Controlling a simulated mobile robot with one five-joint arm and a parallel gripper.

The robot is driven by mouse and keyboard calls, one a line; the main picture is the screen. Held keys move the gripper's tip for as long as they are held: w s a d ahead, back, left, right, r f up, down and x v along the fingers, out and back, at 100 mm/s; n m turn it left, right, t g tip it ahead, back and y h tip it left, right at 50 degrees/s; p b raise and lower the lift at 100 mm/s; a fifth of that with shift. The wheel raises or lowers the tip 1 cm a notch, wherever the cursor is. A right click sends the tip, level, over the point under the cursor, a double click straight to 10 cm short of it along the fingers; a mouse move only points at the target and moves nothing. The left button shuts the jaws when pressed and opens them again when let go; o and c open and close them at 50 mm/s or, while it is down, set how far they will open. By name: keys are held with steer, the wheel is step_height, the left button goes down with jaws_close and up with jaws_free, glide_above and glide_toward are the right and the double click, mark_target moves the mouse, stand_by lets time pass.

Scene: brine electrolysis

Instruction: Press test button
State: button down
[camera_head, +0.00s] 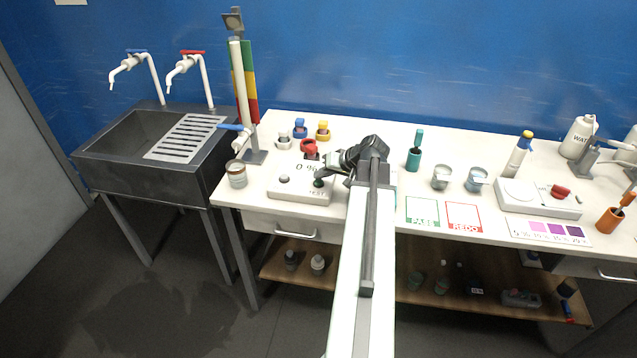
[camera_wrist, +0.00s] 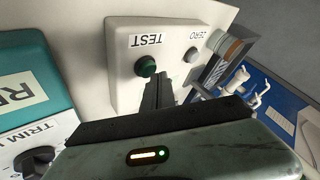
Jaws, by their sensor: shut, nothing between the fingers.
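The white meter box (camera_head: 287,194) stands at the left part of the white table, with a display reading about 0 %. Its green TEST button (camera_head: 319,183) shows at the box's right side. In the wrist view the dark green button (camera_wrist: 146,66) sits beside the upside-down TEST label (camera_wrist: 148,41). A grey ZERO button (camera_wrist: 191,54) sits to its right. My gripper (camera_head: 324,172) is shut and empty, its fingertips (camera_wrist: 158,79) right at the green button. I cannot tell whether they touch it. The fingers hide part of the box's face.
A teal box (camera_wrist: 32,92) and a TRIM dial (camera_wrist: 38,158) lie left in the wrist view. A jar (camera_head: 237,174) stands left of the meter. PASS (camera_head: 422,211) and REDO (camera_head: 463,216) cards lie right of my arm.

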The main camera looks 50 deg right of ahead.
mark_target(321, 182)
steer(key=shift+f+b, duration=0.45)
steer(key=shift+f, duration=0.05)
stand_by(0.3)
steer(key=shift+r, duration=0.15)
steer(key=shift+r+p, duration=0.8)
steer(key=shift+p, duration=0.15)
step_height(321, 182, up, 5)
steer(key=p, duration=0.5)
steer(key=shift+r, duration=0.1)
stand_by(0.4)
